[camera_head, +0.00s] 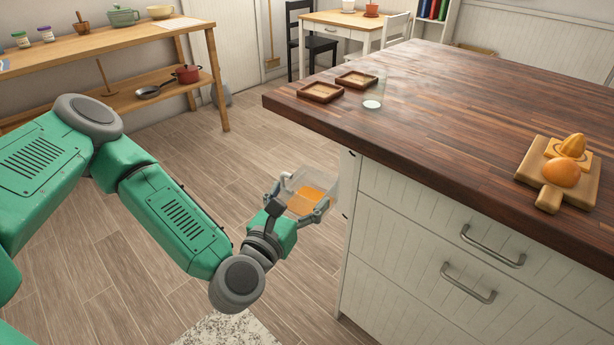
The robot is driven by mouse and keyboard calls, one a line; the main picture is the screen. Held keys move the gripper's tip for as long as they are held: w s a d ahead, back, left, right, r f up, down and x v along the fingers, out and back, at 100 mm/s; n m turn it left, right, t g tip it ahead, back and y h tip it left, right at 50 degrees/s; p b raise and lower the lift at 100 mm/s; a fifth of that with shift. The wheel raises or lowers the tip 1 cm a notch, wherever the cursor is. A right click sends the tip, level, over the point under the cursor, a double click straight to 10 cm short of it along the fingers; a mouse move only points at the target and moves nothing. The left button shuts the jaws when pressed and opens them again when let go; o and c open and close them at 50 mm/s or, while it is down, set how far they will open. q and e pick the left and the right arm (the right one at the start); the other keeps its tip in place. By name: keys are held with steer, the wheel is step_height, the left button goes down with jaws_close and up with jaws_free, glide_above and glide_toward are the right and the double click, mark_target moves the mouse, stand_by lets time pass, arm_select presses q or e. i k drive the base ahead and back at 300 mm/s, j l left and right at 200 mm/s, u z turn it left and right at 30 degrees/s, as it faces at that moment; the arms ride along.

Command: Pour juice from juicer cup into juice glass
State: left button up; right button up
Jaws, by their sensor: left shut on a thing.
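My left gripper (293,205) is shut on the clear juicer cup (323,181), which holds orange juice. The cup is in front of the counter's left side, below the level of its top and over the floor. It looks tilted. The juice glass (373,95) stands on the dark wooden counter, near its far left part, beside two small square wooden trays. It is clear and faint against the wood, and I cannot make out any juice in it. My right gripper is not in view.
The counter top (440,125) has its edge just right of the cup, above white drawers (430,250). Square wooden trays (320,100) sit left of the glass. The middle of the counter is clear.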

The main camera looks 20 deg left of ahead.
mark_target(375, 82)
steer(key=i+j+z, duration=0.15)
steer(key=j, duration=0.65)
steer(key=i+j+z, duration=0.15)
steer(key=j, duration=0.7)
steer(key=i+j+z, duration=0.15)
steer(key=j, duration=0.7)
steer(key=i+j+z, duration=0.15)
steer(key=j, duration=0.75)
